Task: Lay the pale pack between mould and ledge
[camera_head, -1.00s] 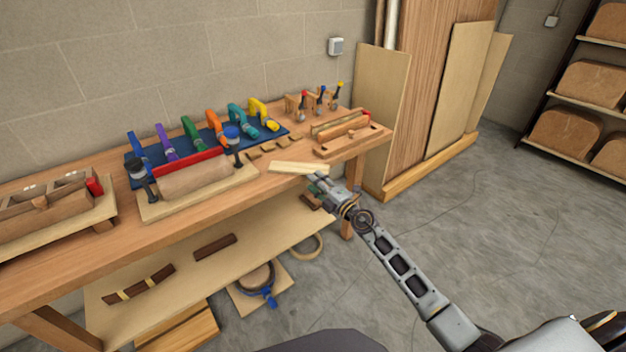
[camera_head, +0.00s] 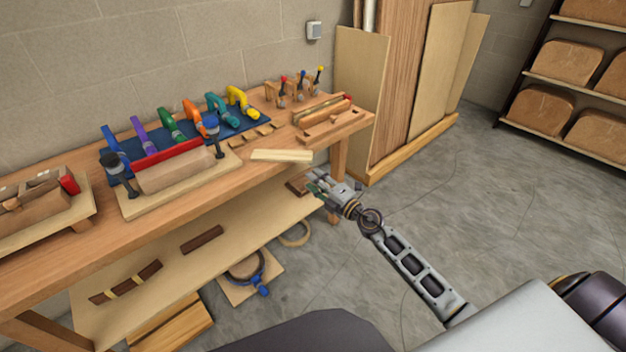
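The pale pack (camera_head: 282,156), a thin light-wood strip, lies flat on the bench near its front edge. To its left, a rounded wooden mould (camera_head: 178,173) sits on a pale board with a long red strip (camera_head: 166,159) along its back, perhaps the ledge. Any gap between mould and red strip is hidden. My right gripper (camera_head: 316,183) is beyond the bench's front edge, below and right of the pack and apart from it. Its fingers look spread, with nothing seen between them. My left gripper is not in view.
Several coloured clamps stand on a blue mat (camera_head: 258,126) behind the mould. Two dark upright clamps flank the mould. Another wooden form (camera_head: 322,118) is at the bench's right end, and one (camera_head: 36,207) at the left. A lower shelf (camera_head: 225,225) holds strips. Floor at right is clear.

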